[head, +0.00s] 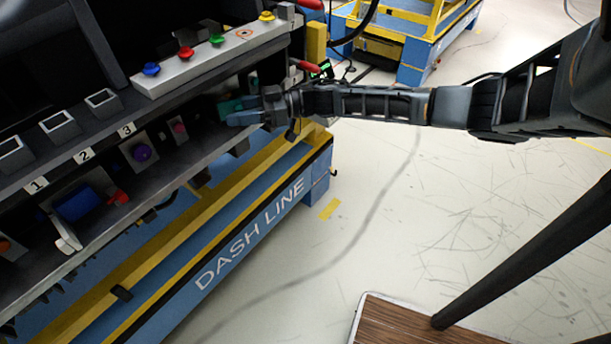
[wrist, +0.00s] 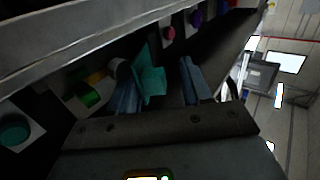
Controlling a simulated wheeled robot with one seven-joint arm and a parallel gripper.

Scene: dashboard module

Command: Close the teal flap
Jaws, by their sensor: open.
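The teal flap (head: 231,107) is in the lower, shaded row of the dashboard module, near its right end in the head view. In the wrist view the teal flap (wrist: 151,82) stands out from the panel, tilted, close to the left finger. My gripper (head: 240,119) is at the flap, reaching in from the right. Its blue fingers are spread in the wrist view (wrist: 160,88), with the flap showing between and just beyond them. I cannot tell whether a finger touches the flap. My gripper hides part of the flap in the head view.
A purple knob (head: 141,153) and a pink button (head: 179,127) sit left of the flap. A green switch (wrist: 90,98) and a teal round knob (wrist: 15,131) are close by in the wrist view. A grey ledge (head: 215,60) overhangs the row. Open floor (head: 430,220) lies right.

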